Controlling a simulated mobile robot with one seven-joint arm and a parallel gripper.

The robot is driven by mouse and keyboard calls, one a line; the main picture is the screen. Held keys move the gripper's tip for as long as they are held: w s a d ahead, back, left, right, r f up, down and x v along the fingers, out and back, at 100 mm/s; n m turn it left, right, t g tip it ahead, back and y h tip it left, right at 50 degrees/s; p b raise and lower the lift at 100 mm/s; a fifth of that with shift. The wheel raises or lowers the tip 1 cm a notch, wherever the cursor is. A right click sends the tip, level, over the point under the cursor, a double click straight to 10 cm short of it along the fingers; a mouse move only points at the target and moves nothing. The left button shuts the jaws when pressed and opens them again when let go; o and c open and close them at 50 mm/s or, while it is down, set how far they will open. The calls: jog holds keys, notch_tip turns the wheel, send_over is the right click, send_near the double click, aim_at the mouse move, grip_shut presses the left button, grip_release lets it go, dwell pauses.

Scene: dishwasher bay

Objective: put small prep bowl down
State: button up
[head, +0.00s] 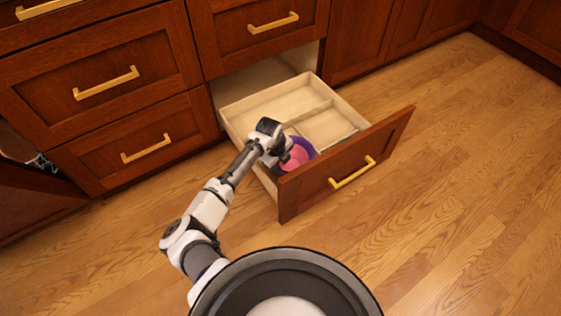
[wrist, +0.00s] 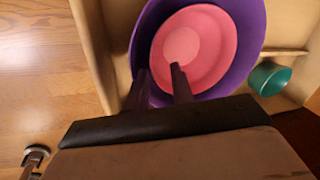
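A pink bowl (head: 295,158) sits inside a larger purple bowl (head: 309,147) in the open drawer, near its front left. In the wrist view the pink bowl (wrist: 214,52) rests within the purple bowl (wrist: 250,30). A small teal bowl (wrist: 270,78) lies to their right in the drawer. Which one is the small prep bowl is not certain. My gripper (wrist: 159,69) is over the near left side of the bowls. Its two dark fingers are apart, one over the purple wall and one over the pink bowl, with a visible gap between them.
The open drawer (head: 337,101) has wooden dividers and a free back compartment. Its front panel (head: 345,165) stands close to the right of my gripper. Closed drawers (head: 104,87) are at the left. The wooden floor (head: 460,170) is clear on the right.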

jog(key=p+v, duration=0.3)
jog(key=v, duration=1)
jog(key=shift+w+r, duration=0.1)
